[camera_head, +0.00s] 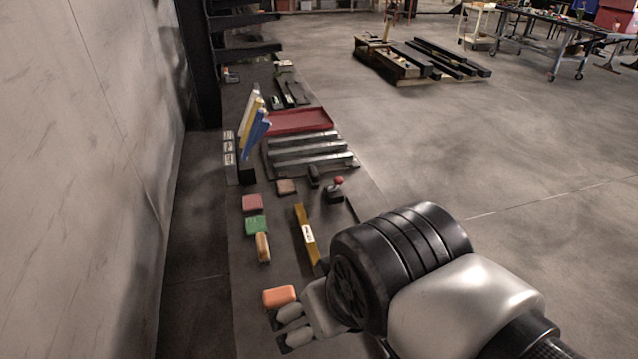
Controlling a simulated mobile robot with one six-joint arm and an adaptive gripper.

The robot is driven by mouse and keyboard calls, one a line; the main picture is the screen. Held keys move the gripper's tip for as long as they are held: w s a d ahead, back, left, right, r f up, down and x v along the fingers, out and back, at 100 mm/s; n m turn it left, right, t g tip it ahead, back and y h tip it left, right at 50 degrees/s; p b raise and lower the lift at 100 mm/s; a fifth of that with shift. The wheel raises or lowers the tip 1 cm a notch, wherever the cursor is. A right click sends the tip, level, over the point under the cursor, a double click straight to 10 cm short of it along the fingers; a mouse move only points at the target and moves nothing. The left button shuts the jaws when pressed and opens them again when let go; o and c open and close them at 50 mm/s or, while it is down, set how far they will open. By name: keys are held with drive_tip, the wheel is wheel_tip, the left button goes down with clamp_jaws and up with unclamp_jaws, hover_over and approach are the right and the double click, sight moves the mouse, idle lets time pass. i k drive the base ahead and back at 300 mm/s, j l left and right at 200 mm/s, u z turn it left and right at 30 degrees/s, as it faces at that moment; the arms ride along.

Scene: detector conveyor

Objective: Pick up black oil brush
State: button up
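A small black object (314,176) stands on the long dark table, just in front of the metal bars. It may be the black oil brush, but it is too small to be sure. My gripper (278,331) is at the near end of the table, beside an orange block and well short of the black object. Its two grey fingers are apart with a gap between them, and I see nothing held in it. My wrist hides part of the table's right side.
The table (245,325) also holds an orange block (279,297), a wooden-handled item (263,247), green (256,226) and pink blocks, a yellow level (305,238), a red-knobbed device (335,189) and a red tray (300,121). A wall is left; open floor lies right.

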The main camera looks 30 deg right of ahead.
sight(313, 175)
drive_tip(key=k+l, duration=0.2)
drive_tip(key=l, duration=0.2)
drive_tip(key=k+l+u, duration=0.1)
drive_tip(key=l, duration=0.35)
drive_tip(key=k+l+u, duration=0.1)
drive_tip(key=k+l, duration=0.15)
drive_tip(key=l, duration=0.15)
drive_tip(key=k+l, duration=0.25)
drive_tip(key=l, duration=0.15)
drive_tip(key=k+l+u, duration=0.1)
drive_tip(key=l, duration=0.3)
drive_tip(key=i+l+u, duration=0.15)
drive_tip(key=l, duration=0.3)
drive_tip(key=i+l+u, duration=0.1)
drive_tip(key=l, duration=0.35)
drive_tip(key=i+l+u, duration=0.15)
drive_tip(key=l, duration=0.3)
drive_tip(key=i+l+u, duration=0.15)
drive_tip(key=l, duration=0.35)
drive_tip(key=l+u, duration=0.1)
drive_tip(key=l, duration=0.4)
drive_tip(key=i+l+u, duration=0.25)
drive_tip(key=i+l, duration=0.45)
drive_tip(key=i, duration=0.15)
drive_tip(key=i+l+u, duration=0.3)
drive_tip(key=i+l, duration=0.5)
drive_tip(key=i, duration=0.15)
